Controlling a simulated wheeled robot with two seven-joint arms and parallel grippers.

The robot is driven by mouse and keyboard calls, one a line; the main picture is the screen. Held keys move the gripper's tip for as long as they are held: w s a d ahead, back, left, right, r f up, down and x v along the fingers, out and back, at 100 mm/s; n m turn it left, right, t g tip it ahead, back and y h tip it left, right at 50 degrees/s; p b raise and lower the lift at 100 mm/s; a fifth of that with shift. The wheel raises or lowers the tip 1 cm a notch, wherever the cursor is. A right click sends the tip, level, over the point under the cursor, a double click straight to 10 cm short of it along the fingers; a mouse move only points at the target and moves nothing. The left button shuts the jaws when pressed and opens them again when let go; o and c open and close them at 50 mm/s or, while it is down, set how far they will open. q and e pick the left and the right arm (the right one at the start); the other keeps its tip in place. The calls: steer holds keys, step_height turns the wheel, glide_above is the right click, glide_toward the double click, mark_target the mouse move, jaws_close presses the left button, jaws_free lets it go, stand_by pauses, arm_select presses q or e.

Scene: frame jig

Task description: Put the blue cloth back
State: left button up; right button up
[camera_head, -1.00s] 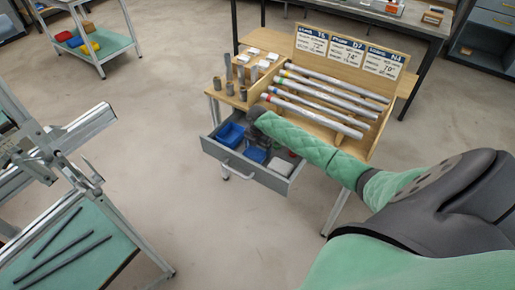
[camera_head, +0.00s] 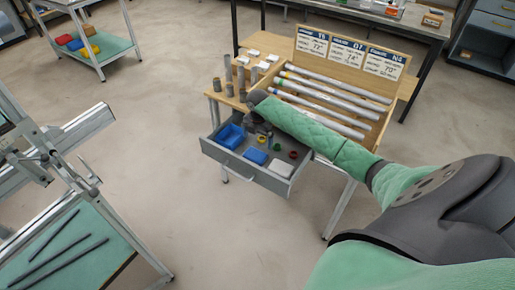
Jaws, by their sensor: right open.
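A small flat blue piece (camera_head: 255,155), which looks like the blue cloth, lies in the open grey drawer (camera_head: 222,157) of the wooden-topped stand. It is near the drawer's front, right of a blue bin (camera_head: 230,136). My right gripper (camera_head: 256,118) is open above the back of the drawer, at the end of my green-sleeved arm. It is apart from the blue piece, with nothing seen in it. Its fingers are small and dark, partly hard to make out. My left gripper is not in view.
A white folded piece (camera_head: 280,168) and small coloured rings (camera_head: 293,154) also lie in the drawer. Above it, a rack holds several tubes (camera_head: 325,95), with grey cylinders (camera_head: 229,88) beside it. An aluminium frame (camera_head: 95,200) stands at left. Open floor lies between.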

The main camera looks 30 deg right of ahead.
arm_select(q)
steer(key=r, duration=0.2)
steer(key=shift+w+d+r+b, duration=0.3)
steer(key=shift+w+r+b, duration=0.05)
steer(key=shift+b, duration=0.05)
arm_select(e)
step_height(320, 180, up, 4)
steer(key=shift+r, duration=0.25)
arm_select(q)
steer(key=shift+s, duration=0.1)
